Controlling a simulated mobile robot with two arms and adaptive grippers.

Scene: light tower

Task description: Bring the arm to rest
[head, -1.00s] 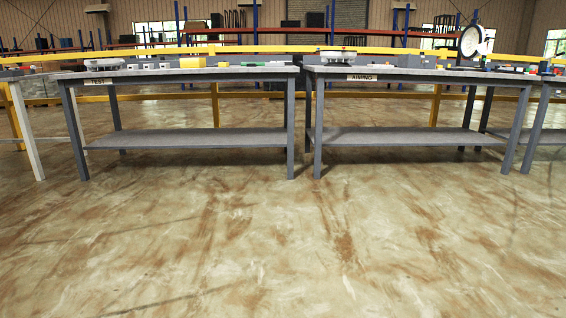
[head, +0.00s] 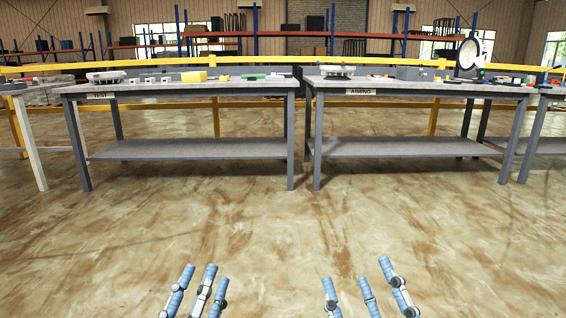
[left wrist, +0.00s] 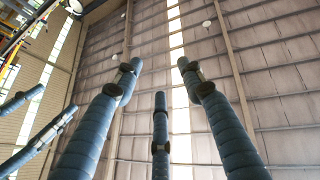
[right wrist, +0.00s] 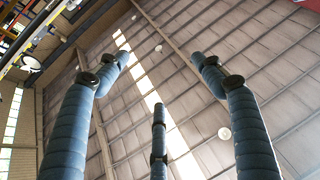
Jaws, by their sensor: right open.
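My left gripper (head: 205,273) shows at the bottom of the head view, left of the middle, with its blue jointed fingers pointing up. My right gripper (head: 357,276) is at the bottom, right of the middle, in a similar pose. Both are over bare floor, well short of the tables. In the left wrist view the left gripper (left wrist: 160,80) has its fingers spread with nothing between them. In the right wrist view the right gripper (right wrist: 160,75) is also spread and empty. The arms behind the fingers are out of the head view.
A table labelled TEST (head: 240,88) and one labelled AIMING (head: 420,86) stand ahead, with small parts on top. A round ring lamp (head: 468,54) stands on the right. A yellow rail (head: 230,110) runs behind. The floor (head: 280,225) in front is clear.

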